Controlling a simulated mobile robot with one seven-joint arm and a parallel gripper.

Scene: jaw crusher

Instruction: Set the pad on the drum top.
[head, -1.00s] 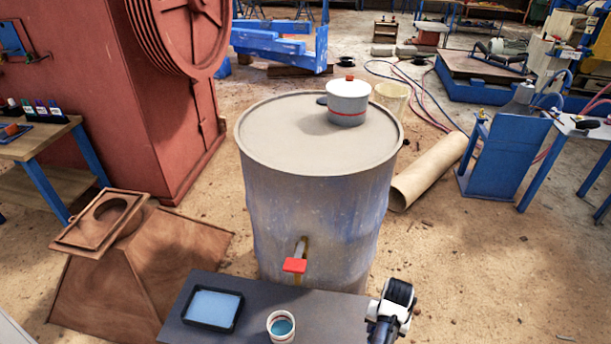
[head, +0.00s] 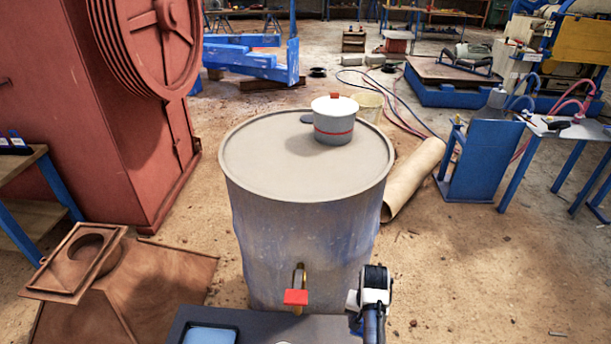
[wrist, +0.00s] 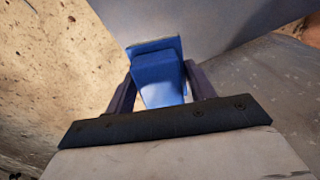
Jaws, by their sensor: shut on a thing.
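The drum (head: 305,235) stands upright in the middle of the head view, with a worn blue-grey wall and a red-handled tap low on its front. Its flat round top (head: 265,165) carries a pale pot (head: 332,125) with a red band and red knob toward the back right. The rest of the top is mostly bare. My gripper (wrist: 160,70) is shut on a blue block-like thing with a flat plate, seemingly the pad (wrist: 157,78), in the wrist view. In the head view my arm's end shows right of the tap, in front of the drum; the pad cannot be made out there.
A red machine (head: 75,110) is at left, with a rusty hopper (head: 125,295) below. A tan roll (head: 413,180) lies right of the drum.

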